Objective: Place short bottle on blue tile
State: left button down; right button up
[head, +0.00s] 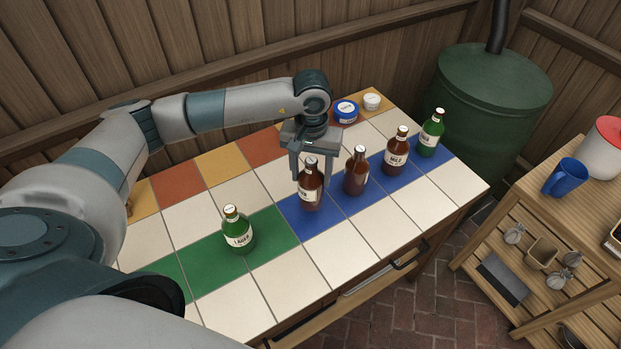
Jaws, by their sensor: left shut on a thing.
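My left gripper (308,165) points down from above and is shut on a brown bottle (311,197) with a pale label and a white cap. This bottle is upright over the near end of the row of blue tiles (302,227); I cannot tell whether its base touches the tile. Two more brown bottles, a nearer one (355,178) and a farther one (395,158), stand along the blue row. A green bottle (432,138) stands at its far end. Another green bottle (238,236) stands on the green tiles (208,273). My right gripper is out of view.
A blue tin (346,111) and a white-lidded jar (372,101) sit at the table's back edge. The white tiles in front are clear. A green barrel (490,95) stands behind, and a wooden shelf with a blue mug (566,177) is at right.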

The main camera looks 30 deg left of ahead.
aim_at(311, 184)
pick_arm(q)
jog(key=shift+a, duration=0.1)
jog(key=shift+f, duration=0.1)
jog(key=shift+f+p, duration=0.6)
jog(key=shift+f, duration=0.05)
jog(key=shift+f+p, duration=0.5)
jog(key=shift+f, duration=0.8)
